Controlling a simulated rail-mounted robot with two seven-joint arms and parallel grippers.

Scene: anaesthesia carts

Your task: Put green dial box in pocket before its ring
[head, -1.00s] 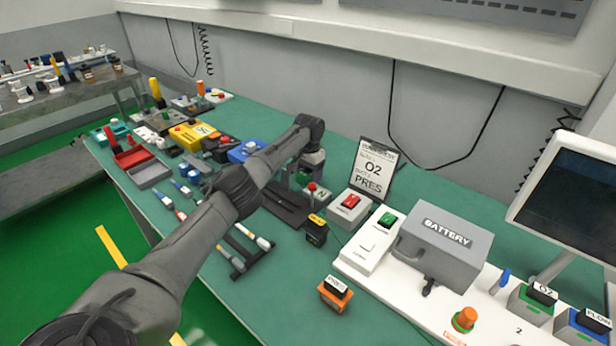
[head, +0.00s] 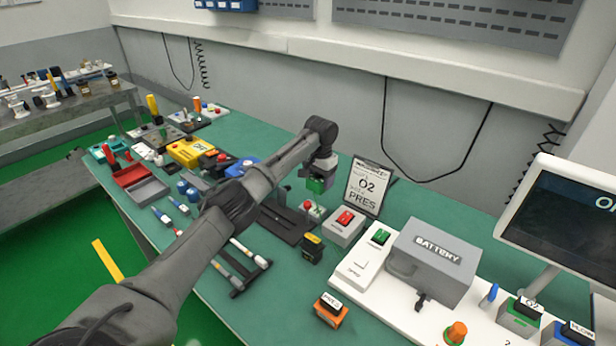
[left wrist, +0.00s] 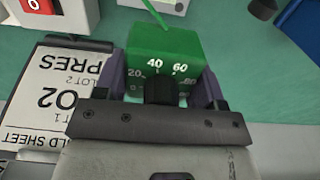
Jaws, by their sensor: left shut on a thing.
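The green dial box (head: 317,185) hangs below my left gripper (head: 320,174), above the green bench and just left of the O2 PRES sheet. In the left wrist view the box (left wrist: 165,45) has a dial face numbered in white, with a black knob partly hidden by the gripper. The left gripper (left wrist: 163,92) is shut on it, one purple finger at each side. A thin green strip stands out from the box's far side. I cannot make out which pocket or ring belongs to it. My right gripper is not in view.
The O2 PRES sheet (head: 368,187) stands close right of the held box. A red-button box (head: 344,226) and a dark flat tray (head: 283,223) lie below it. The grey BATTERY case (head: 437,258) sits on a white board to the right. Bare bench shows at front centre.

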